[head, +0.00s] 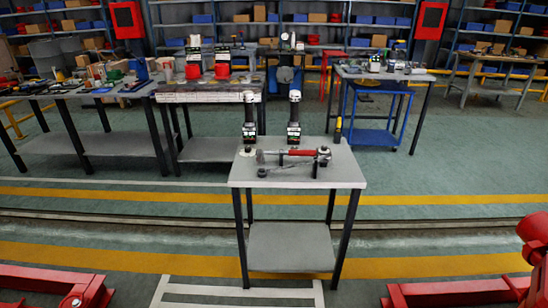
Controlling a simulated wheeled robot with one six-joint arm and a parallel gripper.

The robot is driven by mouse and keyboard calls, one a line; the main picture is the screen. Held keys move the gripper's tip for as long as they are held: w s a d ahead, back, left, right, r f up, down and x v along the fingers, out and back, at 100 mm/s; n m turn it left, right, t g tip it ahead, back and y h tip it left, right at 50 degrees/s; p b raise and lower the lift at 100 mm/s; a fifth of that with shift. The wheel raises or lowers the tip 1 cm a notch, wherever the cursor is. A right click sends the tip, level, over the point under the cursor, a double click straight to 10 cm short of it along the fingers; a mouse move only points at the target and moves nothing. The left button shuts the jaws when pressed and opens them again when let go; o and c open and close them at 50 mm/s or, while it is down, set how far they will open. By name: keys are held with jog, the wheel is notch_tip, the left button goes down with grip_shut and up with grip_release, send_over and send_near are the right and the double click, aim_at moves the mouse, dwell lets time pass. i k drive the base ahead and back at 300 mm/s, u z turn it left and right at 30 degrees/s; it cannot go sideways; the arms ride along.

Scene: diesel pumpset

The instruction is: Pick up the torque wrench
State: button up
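A long tool with a red grip and a grey metal head, which looks like the torque wrench (300,152), lies across the top of the small grey table (335,176). It seems to rest on small dark supports, a little above the tabletop. My gripper is not in the head view, and nothing is seen holding the wrench.
Two upright black-and-silver tools (294,118) stand behind the wrench. A slim yellow-and-black tool (338,130) is at the table's back right edge. Cluttered benches (210,90) and shelves stand behind. Red machinery (455,292) and a white frame (235,292) are in front.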

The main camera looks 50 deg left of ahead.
aim_at(259, 153)
jog(key=u, duration=1.45)
jog(key=i, duration=1.5)
jog(key=u, duration=0.85)
jog(key=i, duration=0.65)
jog(key=u, duration=0.5)
